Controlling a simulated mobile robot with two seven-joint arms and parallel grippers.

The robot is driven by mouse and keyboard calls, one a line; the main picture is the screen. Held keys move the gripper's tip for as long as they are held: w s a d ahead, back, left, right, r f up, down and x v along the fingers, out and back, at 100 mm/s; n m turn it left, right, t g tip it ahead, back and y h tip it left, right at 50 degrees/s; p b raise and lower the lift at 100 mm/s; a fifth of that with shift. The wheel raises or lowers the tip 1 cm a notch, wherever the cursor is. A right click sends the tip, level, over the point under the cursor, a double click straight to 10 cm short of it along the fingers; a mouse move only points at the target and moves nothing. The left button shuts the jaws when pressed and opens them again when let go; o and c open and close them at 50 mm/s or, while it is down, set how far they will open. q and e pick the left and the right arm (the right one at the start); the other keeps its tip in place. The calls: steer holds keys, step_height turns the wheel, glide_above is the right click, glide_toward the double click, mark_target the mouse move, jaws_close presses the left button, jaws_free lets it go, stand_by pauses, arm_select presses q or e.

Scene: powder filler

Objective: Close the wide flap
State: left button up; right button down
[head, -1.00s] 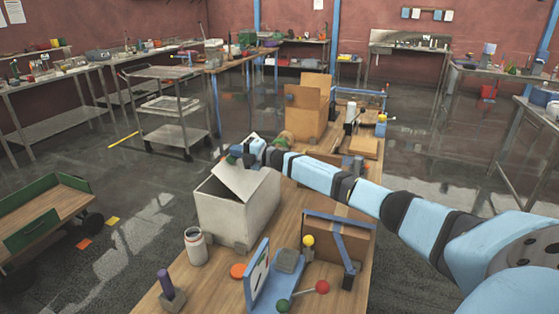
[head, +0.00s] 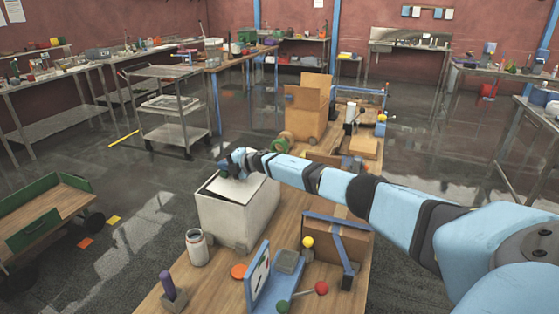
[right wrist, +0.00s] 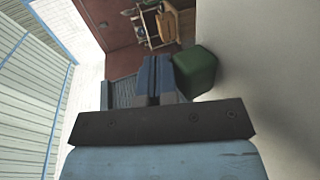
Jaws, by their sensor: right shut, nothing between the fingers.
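A white box (head: 240,213) stands on the wooden table. Its wide white flap (head: 240,190) lies low over the top, nearly level, with a thin dark gap along its left edge. My right gripper (head: 228,167) is at the far side of the flap, its arm reaching in from the right. In the right wrist view the fingers (right wrist: 158,80) are shut and empty, next to a green block (right wrist: 195,70) by a pale surface that seems to be the flap. Whether they touch it I cannot tell. My left gripper is not in view.
A white jar (head: 197,247) stands in front of the box. An orange disc (head: 239,271), a blue panel (head: 259,284) and a brown box with a blue bar (head: 335,243) are nearer and to the right. A tall cardboard box (head: 306,108) stands behind.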

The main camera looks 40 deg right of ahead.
steer(key=shift+w+a+f+g+h+p, duration=0.15)
steer(key=shift+w+f+g+h+p, duration=0.15)
steer(key=shift+f+g+p, duration=0.3)
steer(key=shift+f, duration=0.15)
